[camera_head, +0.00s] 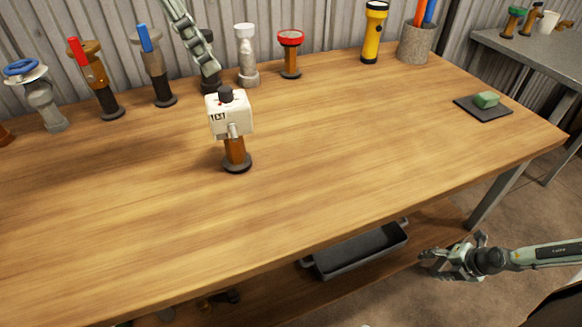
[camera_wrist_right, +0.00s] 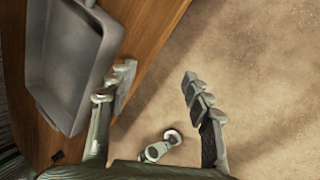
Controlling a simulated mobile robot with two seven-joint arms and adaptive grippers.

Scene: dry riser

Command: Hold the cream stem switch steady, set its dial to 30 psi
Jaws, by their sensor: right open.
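The cream stem switch (camera_head: 229,119) stands upright on the table, left of its middle. It has a cream box with a black dial (camera_head: 225,94) on top, a brown stem and a dark round base. The dial's scale is too small to read. My left gripper (camera_head: 208,74) is behind and above the switch and looks apart from it; its fingers are too unclear to judge. My right gripper (camera_head: 430,262) is low beyond the table's front edge, far from the switch. In the right wrist view it (camera_wrist_right: 157,82) is open and empty.
Several valves stand along the back, including a blue-wheel one (camera_head: 41,100) and a red-topped one (camera_head: 290,55). A yellow flashlight (camera_head: 374,33) and a pen cup (camera_head: 415,43) stand further right. A grey tray (camera_head: 360,252) sits below the tabletop. The table's front and middle are clear.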

